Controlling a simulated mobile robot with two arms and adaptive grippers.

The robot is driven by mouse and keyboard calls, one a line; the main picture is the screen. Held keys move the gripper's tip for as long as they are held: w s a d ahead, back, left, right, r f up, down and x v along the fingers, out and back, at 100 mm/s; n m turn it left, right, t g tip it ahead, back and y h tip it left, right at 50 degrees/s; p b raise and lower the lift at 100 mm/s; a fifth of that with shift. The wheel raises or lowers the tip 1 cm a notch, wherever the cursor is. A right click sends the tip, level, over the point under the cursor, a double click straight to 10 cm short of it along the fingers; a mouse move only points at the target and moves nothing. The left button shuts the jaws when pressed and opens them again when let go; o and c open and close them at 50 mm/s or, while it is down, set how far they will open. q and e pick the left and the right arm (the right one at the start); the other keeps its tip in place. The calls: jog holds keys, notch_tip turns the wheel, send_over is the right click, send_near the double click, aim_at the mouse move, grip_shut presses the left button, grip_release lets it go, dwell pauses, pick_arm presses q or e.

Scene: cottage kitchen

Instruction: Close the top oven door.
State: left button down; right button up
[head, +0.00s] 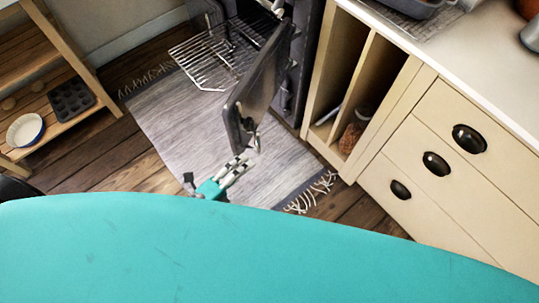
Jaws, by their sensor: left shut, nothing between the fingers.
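The dark oven door (262,85) stands swung open, seen nearly edge-on in the head view, jutting out over the rug from the dark oven (302,65) at the top. A handle shows near its lower end. My left gripper (243,163) is shut and empty, just below the door's near end. I cannot tell whether the fingertips touch the door or its handle. Whether this is the top door is hard to tell from this steep angle. My right gripper is not in view.
A wire rack (203,62) sticks out left of the door. A grey rug (180,120) covers the floor. A cream cabinet with drawers (450,160) stands right, a wooden shelf (50,115) left. My own teal body hides the bottom.

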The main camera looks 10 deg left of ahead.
pick_arm(q)
jog(key=x, duration=1)
jog(key=shift+w+a+r+p, duration=0.15)
jog(key=shift+a+p, duration=0.05)
jog(key=shift+a, duration=0.45)
jog(key=shift+w+a+r+p, duration=0.15)
jog(key=shift+a+p, duration=0.05)
jog(key=shift+a, duration=0.45)
jog(key=shift+w+a+r+p, duration=0.15)
jog(key=shift+a+p, duration=0.05)
jog(key=shift+a, duration=0.45)
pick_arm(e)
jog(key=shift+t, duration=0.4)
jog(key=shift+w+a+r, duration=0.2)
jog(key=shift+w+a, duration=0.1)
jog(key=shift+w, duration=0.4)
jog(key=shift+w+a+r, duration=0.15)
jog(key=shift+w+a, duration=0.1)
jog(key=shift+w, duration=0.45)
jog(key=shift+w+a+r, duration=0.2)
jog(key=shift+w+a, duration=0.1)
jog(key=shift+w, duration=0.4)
